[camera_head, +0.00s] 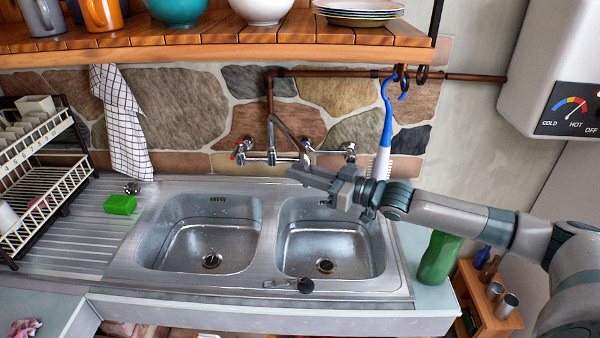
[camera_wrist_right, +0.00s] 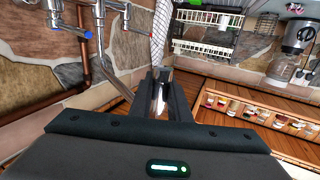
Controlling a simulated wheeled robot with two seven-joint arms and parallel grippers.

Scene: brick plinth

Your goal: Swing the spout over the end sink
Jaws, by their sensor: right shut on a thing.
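The chrome wall tap (camera_head: 270,155) sits on the stone wall behind two sinks. Its spout (camera_head: 290,133) slants down to the right, its end near the inner edge of the right sink. The left sink (camera_head: 205,245) and right sink (camera_head: 328,248) are both empty. My right gripper (camera_head: 292,175) reaches in from the right above the right sink and is shut on the spout's end. In the right wrist view the spout (camera_wrist_right: 112,72) runs down to the closed fingers (camera_wrist_right: 160,92), which hide most of its tip. My left gripper is not in view.
A blue-handled brush (camera_head: 387,120) hangs just behind my right wrist. A wooden shelf (camera_head: 200,47) with bowls and plates overhangs the back. A green sponge (camera_head: 120,204) and dish rack (camera_head: 45,185) stand left. A green bottle (camera_head: 438,258) stands right, below my arm.

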